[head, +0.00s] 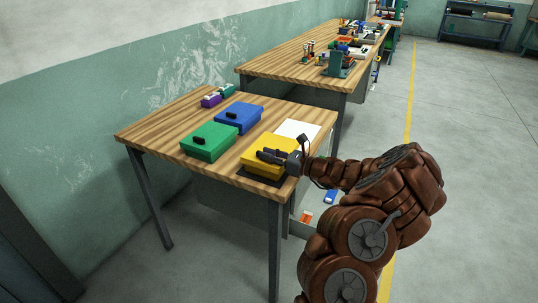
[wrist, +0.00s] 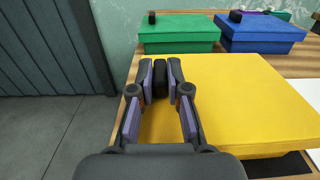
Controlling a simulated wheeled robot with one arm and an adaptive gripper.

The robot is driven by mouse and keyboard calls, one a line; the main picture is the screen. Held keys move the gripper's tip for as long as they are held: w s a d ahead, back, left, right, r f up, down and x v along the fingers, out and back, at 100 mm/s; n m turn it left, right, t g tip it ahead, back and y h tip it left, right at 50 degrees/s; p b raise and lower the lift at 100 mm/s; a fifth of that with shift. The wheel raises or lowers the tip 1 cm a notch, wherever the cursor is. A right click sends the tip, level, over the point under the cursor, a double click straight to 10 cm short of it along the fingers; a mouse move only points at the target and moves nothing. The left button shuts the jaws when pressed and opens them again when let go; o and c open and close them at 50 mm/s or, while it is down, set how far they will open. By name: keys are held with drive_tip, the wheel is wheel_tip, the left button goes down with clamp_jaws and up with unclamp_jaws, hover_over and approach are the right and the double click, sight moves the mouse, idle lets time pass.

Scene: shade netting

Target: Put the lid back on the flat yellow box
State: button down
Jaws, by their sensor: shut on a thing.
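The flat yellow box (head: 283,145) is near the front right corner of the near table, with its yellow lid (wrist: 235,95) filling much of the wrist view. The lid has a dark knob (wrist: 160,76) near its left edge. My gripper (wrist: 161,82) is shut on this knob, with one finger on each side. In the head view my gripper (head: 264,156) reaches over the yellow top from the right and hides part of it. The lid looks about level. I cannot tell whether it rests fully on the box or sits slightly above it.
A green box (head: 207,143) and a blue box (head: 240,117), both with dark knobs, stand behind to the left. A dark flat piece (head: 262,179) shows under the yellow box's front. A white sheet (head: 299,128) lies to the right. Small purple (head: 210,101) and teal (head: 227,89) items sit at the back.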

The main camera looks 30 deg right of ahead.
drive_tip(key=c, duration=1.1)
unclamp_jaws()
drive_tip(key=shift+o, duration=0.2)
drive_tip(key=shift+s, duration=0.1)
drive_tip(key=v, duration=1.2)
drive_tip(key=shift+a, duration=0.1)
